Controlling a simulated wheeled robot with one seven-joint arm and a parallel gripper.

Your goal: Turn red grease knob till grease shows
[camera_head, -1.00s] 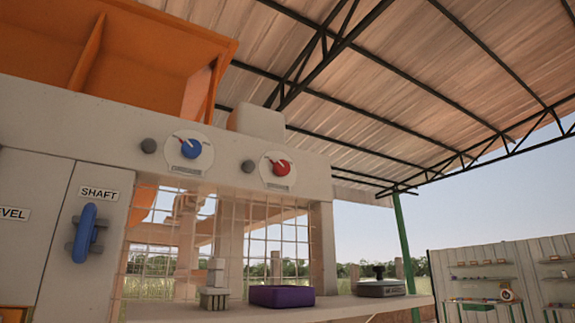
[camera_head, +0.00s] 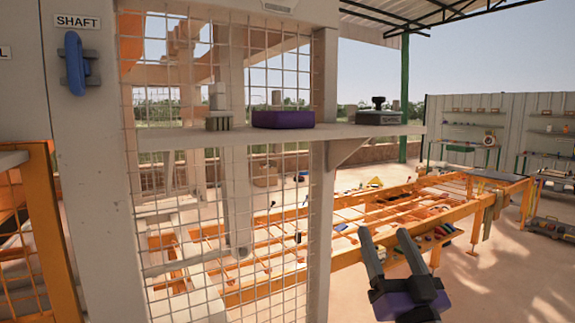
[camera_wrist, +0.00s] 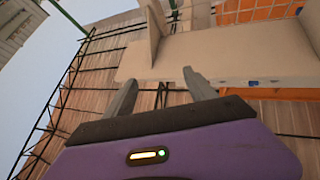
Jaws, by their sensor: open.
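The red grease knob is out of view in both current pictures. Only the lower edge of a pale dial plate (camera_head: 280,5) shows at the top of the head view, and no knob shows on it. My gripper (camera_head: 386,235) is at the lower right of the head view, open and empty, fingers pointing up, lower than the shelf and to its right. In the wrist view its two fingers (camera_wrist: 162,80) are apart with nothing between them. Beyond them are pale machine panels. No grease is visible.
A pale shelf (camera_head: 350,131) holds a purple tray (camera_head: 283,120), a grey block with a black knob (camera_head: 378,117) and a small grey stand (camera_head: 218,123). Wire mesh (camera_head: 270,210) is below. A blue handle (camera_head: 75,63) is at left. An orange frame (camera_head: 345,266) stands behind my gripper.

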